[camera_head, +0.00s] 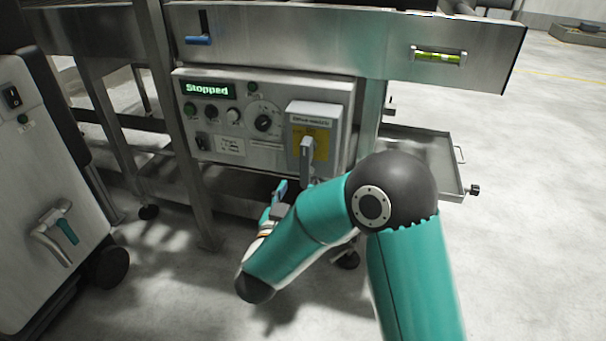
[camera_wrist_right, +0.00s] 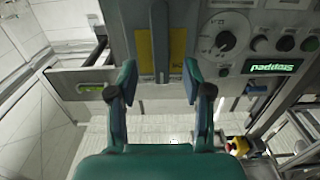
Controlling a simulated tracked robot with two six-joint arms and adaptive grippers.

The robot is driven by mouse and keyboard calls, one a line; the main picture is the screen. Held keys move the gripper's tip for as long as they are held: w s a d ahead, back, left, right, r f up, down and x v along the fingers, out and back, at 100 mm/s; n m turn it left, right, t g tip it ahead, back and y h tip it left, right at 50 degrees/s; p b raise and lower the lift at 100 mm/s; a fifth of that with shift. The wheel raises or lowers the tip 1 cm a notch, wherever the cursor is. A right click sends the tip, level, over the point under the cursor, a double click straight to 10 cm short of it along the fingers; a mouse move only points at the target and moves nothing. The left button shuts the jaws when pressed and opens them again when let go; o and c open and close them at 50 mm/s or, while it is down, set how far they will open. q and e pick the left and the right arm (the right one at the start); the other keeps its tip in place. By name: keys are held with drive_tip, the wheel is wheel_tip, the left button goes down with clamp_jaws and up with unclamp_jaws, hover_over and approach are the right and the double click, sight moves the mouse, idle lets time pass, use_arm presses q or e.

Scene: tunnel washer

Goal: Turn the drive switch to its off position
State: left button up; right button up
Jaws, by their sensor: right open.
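The drive switch (camera_head: 312,118) is a grey box with a yellow plate at the right end of the control panel. Its grey lever (camera_head: 306,158) hangs about straight down over the yellow plate. In the right wrist view, which is upside down, the lever (camera_wrist_right: 160,40) lies between the directions of the two fingertips. My right gripper (camera_wrist_right: 160,70) is open and empty, with a finger either side of the lever's line; the exact gap to it cannot be told. In the head view the right gripper (camera_head: 279,193) is low in front of the panel, partly hidden by my arm. My left gripper is not in view.
The panel has a green display (camera_head: 208,90) reading "Stopped", a round dial (camera_head: 264,122) and several buttons. A steel tray (camera_head: 420,150) juts out at right. Bare floor lies around the frame.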

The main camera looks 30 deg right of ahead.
sight(304, 171)
drive_tip(key=b+x, duration=0.1)
drive_tip(key=x, duration=0.7)
drive_tip(key=shift+w+d+b, duration=0.2)
drive_tip(key=shift+w+b, duration=0.05)
drive_tip(key=shift+b, duration=0.05)
clamp_jaws()
